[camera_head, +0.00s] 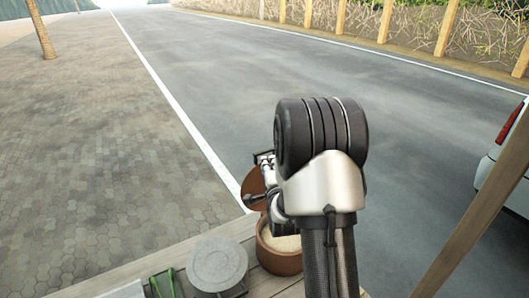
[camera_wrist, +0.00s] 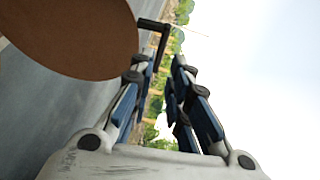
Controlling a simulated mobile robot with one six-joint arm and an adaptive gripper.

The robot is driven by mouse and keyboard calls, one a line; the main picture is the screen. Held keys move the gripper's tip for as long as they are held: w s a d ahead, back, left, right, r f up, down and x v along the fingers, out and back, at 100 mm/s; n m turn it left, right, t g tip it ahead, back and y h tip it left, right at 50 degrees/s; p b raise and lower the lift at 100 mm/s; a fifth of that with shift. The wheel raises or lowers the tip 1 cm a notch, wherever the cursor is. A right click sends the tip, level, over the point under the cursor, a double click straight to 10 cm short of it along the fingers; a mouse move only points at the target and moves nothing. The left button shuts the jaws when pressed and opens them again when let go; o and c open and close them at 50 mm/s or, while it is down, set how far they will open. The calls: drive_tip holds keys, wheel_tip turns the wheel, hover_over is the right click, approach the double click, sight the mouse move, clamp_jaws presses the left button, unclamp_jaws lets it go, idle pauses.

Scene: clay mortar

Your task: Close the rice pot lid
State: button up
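The rice pot (camera_head: 279,262) is a round brown pot with pale rice inside, on the wooden surface at the bottom of the head view. Its brown lid (camera_head: 253,182) stands raised and tilted at the pot's far left side, so the pot is open. The lid fills the upper left of the wrist view (camera_wrist: 70,35), with a dark bar by its right edge. My gripper (camera_head: 266,172) is beside the lid, partly hidden by my arm. In the wrist view its fingers (camera_wrist: 163,75) are apart with an empty gap, and the lid lies left of them.
A grey round stone piece (camera_head: 217,265) sits left of the pot. Green stalks (camera_head: 162,284) and a white flat item (camera_head: 124,291) lie farther left on the wooden surface (camera_head: 90,284). A slanted wooden post (camera_head: 470,215) stands at the right. Open road (camera_head: 220,90) lies beyond.

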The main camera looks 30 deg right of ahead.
sight(265, 150)
drive_tip(key=x, duration=0.9)
drive_tip(key=shift+w+d, duration=0.1)
drive_tip(key=shift+w, duration=0.25)
drive_tip(key=shift+c, duration=0.2)
clamp_jaws()
